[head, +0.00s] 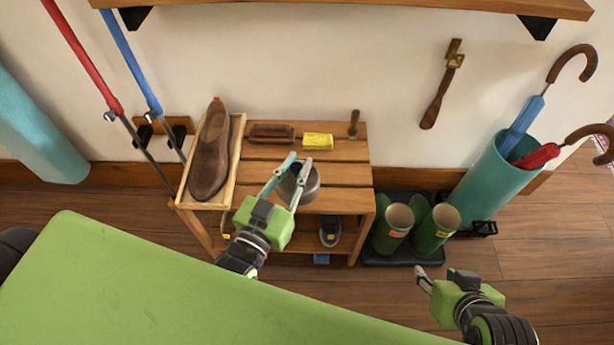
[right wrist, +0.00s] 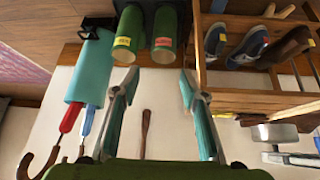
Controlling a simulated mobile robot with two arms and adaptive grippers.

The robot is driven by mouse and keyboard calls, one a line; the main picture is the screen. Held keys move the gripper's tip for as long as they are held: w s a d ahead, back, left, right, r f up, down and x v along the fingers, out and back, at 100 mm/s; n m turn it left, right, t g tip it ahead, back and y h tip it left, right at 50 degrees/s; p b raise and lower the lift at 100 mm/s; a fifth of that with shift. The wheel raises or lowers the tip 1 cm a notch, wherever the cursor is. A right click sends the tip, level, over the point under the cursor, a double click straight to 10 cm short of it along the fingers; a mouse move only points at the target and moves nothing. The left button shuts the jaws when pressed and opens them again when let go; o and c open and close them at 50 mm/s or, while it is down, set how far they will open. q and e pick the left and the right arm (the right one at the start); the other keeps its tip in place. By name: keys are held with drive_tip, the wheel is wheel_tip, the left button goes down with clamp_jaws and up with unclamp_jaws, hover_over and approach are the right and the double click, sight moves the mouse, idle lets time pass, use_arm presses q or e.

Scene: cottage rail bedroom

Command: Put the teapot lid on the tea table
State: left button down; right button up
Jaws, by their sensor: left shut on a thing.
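My left gripper (head: 298,166) is shut on a round dark grey piece (head: 309,186) over the front right of a slatted wooden bench (head: 343,179). The fingers partly cover the piece, and I cannot tell whether it is the teapot lid or whether it touches the slats. No teapot stands out, and nothing in view is clearly a tea table. My right gripper (head: 424,279) is low at the right, in front of the green boots. Its fingers are apart and empty in the right wrist view (right wrist: 160,85).
The bench carries a tray (head: 239,140) with a brown shoe (head: 211,155), a brush (head: 271,133) and a yellow block (head: 318,141). Green boots (head: 434,230) and a teal umbrella stand (head: 490,185) are at right. A green surface (head: 150,285) fills the near left.

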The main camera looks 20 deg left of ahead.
use_arm(q)
drive_tip(key=w+f+b, duration=0.1)
drive_tip(key=f, duration=0.1)
drive_tip(key=w+d+f, duration=0.1)
drive_tip(key=w+f, duration=0.1)
drive_tip(key=shift+w+f+b, duration=0.1)
drive_tip(key=shift+w+b, duration=0.1)
drive_tip(key=shift+b, duration=0.2)
drive_tip(key=shift+w+f, duration=0.15)
wheel_tip(320, 180, down, 3)
drive_tip(key=shift+w+d+f+b, duration=0.1)
drive_tip(key=shift+f+b, duration=0.05)
drive_tip(key=shift+b, duration=0.6)
use_arm(e)
drive_tip(key=w+a+r+t+y, duration=0.1)
drive_tip(key=w+a+r+t, duration=0.1)
drive_tip(key=w+r+t, duration=0.3)
drive_tip(key=w+a+r+t+y, duration=0.1)
drive_tip(key=w+a+r+t, duration=0.2)
drive_tip(key=w+r, duration=0.4)
wheel_tip(320, 180, up, 3)
drive_tip(key=shift+r+t+y, duration=0.2)
drive_tip(key=shift+t+y, duration=0.2)
drive_tip(key=shift+t, duration=0.5)
use_arm(q)
drive_tip(key=shift+f, duration=0.1)
use_arm(e)
drive_tip(key=shift+a, duration=0.1)
